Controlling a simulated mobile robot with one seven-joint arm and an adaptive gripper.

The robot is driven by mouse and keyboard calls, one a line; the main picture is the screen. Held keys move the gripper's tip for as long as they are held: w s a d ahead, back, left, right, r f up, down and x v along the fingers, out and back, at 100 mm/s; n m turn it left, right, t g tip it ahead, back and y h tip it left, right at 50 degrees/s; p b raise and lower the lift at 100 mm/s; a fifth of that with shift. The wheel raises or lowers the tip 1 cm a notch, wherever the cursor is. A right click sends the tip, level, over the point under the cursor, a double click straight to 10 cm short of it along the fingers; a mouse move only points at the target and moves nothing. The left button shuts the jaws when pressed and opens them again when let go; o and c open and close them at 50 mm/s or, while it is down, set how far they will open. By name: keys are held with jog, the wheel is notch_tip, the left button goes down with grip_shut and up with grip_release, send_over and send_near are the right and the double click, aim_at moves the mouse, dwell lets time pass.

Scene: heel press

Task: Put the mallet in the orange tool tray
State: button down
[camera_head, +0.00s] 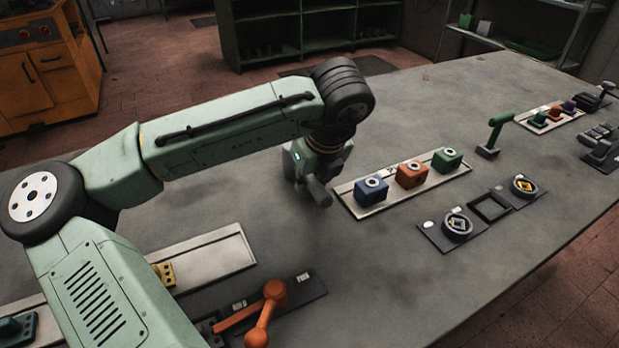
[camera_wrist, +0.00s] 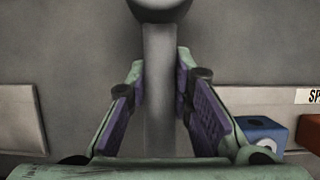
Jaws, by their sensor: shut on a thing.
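My gripper (camera_head: 305,174) is over the grey bench, just left of the row of coloured blocks. In the wrist view its purple-padded fingers (camera_wrist: 161,82) are shut on the grey handle of the mallet (camera_wrist: 159,50). The mallet's rounded dark end (camera_wrist: 160,8) shows at the top edge of that view, partly cut off. In the head view a grey cylinder end of the mallet (camera_head: 319,191) sticks out below my gripper, and the rest is hidden. I cannot make out an orange tool tray in either view.
A pale strip (camera_head: 352,207) carries a blue block (camera_head: 370,190), an orange block (camera_head: 411,174) and a green block (camera_head: 447,160). An orange lever (camera_head: 265,313) is at the near edge. Bare bench (camera_head: 300,240) lies between.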

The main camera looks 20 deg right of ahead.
jog(key=c, duration=1.8)
grip_release()
jog(key=shift+f, duration=0.1)
jog(key=shift+c, duration=0.2)
jog(key=o, duration=0.4)
